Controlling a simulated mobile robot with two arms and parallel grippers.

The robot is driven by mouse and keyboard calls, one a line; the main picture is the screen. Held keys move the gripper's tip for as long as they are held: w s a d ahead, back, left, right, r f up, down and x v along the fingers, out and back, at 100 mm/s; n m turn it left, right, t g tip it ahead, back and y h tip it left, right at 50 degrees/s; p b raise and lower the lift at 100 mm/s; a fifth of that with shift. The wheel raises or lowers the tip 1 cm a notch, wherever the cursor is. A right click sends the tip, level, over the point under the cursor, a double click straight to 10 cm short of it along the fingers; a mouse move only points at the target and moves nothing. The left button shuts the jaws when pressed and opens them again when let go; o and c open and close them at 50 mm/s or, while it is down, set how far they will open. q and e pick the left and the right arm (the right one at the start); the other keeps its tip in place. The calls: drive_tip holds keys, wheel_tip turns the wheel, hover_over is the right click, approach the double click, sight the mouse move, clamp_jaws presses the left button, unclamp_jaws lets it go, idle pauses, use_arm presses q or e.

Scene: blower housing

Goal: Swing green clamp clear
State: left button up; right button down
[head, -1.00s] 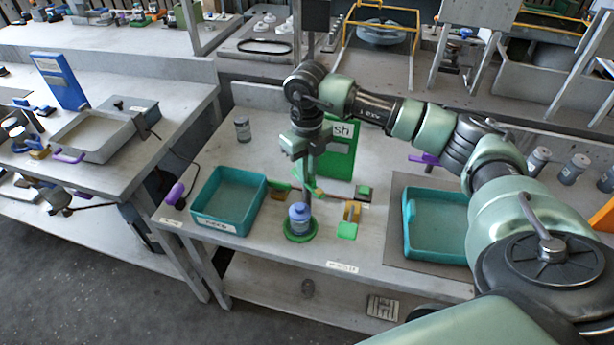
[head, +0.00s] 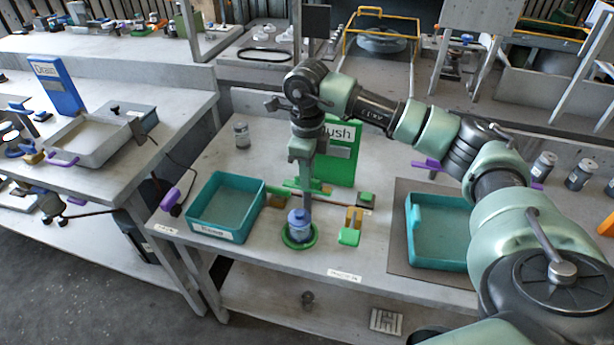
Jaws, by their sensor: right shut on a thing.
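The green clamp (head: 318,189) is a narrow green bar lying roughly level across the table, just behind a blue-topped canister (head: 299,226). The canister stands upright in a green ring (head: 284,237). My right gripper (head: 304,188) points down at the clamp and is shut on it. The fingertips are hard to make out against the clamp and the canister top. A thin brown rod (head: 345,206) runs beside the clamp to a small green block (head: 367,199). My left gripper is not in view.
A teal tray (head: 197,215) stands left and another teal tray (head: 412,225) right on a grey mat. A green sign panel (head: 343,165) stands behind the clamp. A yellow block with a green foot (head: 349,237) sits right of the canister. A grey jar (head: 242,136) stands back left.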

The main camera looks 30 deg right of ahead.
idle(0.4)
drive_tip(key=c, duration=1.5)
unclamp_jaws()
drive_tip(key=shift+o, duration=0.2)
wheel_tip(320, 180, up, 8)
drive_tip(key=shift+f+b, duration=0.1)
drive_tip(key=shift+b, duration=0.4)
drive_tip(key=shift+s, duration=0.1)
